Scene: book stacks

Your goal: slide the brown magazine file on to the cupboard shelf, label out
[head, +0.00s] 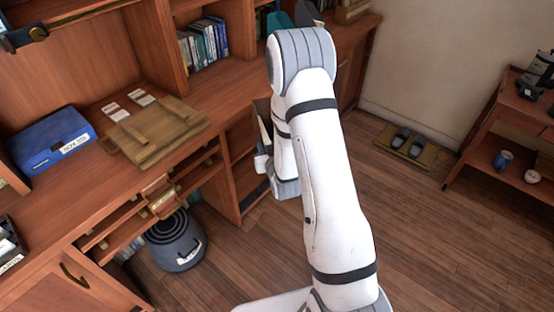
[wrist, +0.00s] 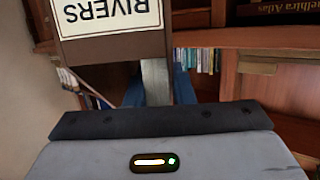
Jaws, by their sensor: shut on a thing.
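The brown magazine file (wrist: 112,48) is at the top left of the wrist view. Its pale label (wrist: 108,15) reads RIVERS and appears upside down in this view. My gripper (wrist: 155,80) is shut on the file; a grey finger shows against its lower edge. In the head view my gripper (head: 264,160) is beside the cupboard front, and my arm hides most of what it holds. The open cupboard (head: 240,140) is under the desk top, left of my arm. In the wrist view a row of books (wrist: 205,60) stands in a compartment behind the file.
A blue box file (head: 50,140) and a wooden board (head: 155,130) lie on the desk top. A dark bin (head: 175,240) stands on the floor below. Slippers (head: 407,142) lie on a mat by the wall. A side table (head: 490,135) stands right; floor between is clear.

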